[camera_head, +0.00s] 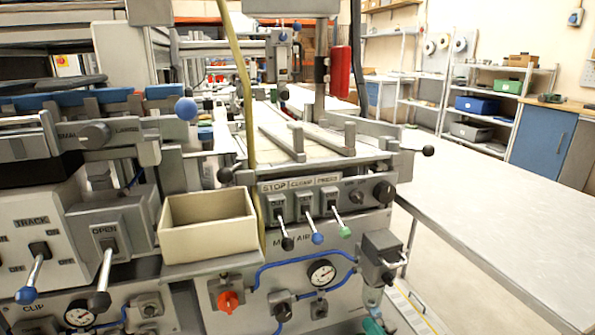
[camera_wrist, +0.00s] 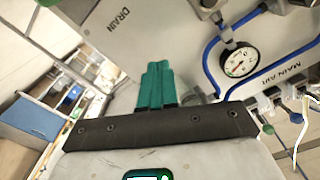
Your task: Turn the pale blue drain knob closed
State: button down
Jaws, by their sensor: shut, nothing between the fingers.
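My gripper (camera_wrist: 157,70) shows in the wrist view as teal fingers shut together with nothing between them. The fingers point at a grey panel (camera_wrist: 172,22) printed with the word DRAIN. No pale blue knob can be made out in the wrist view; the fingers may cover it. In the head view, a grey air unit (camera_head: 381,250) at the lower right carries a pale bowl (camera_head: 371,297) beneath it. Teal fingertips of my gripper (camera_head: 374,326) show at the bottom edge, just below this bowl. Whether they touch anything there cannot be told.
A pressure gauge (camera_head: 321,273) with blue hoses and a red knob (camera_head: 229,300) are on the panel left of the air unit. A beige bin (camera_head: 208,222) juts out further left. A long pale table (camera_head: 490,215) stands to the right.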

jog(key=shift+d+r, duration=0.1)
jog(key=shift+d, duration=0.1)
dwell(0.4)
jog(key=shift+w+d+b, duration=0.1)
jog(key=shift+d+b, duration=0.3)
jog(key=shift+b, duration=0.5)
jog(key=f+b+v, duration=0.1)
jog(key=v, duration=0.5)
jog(key=shift+a, duration=0.4)
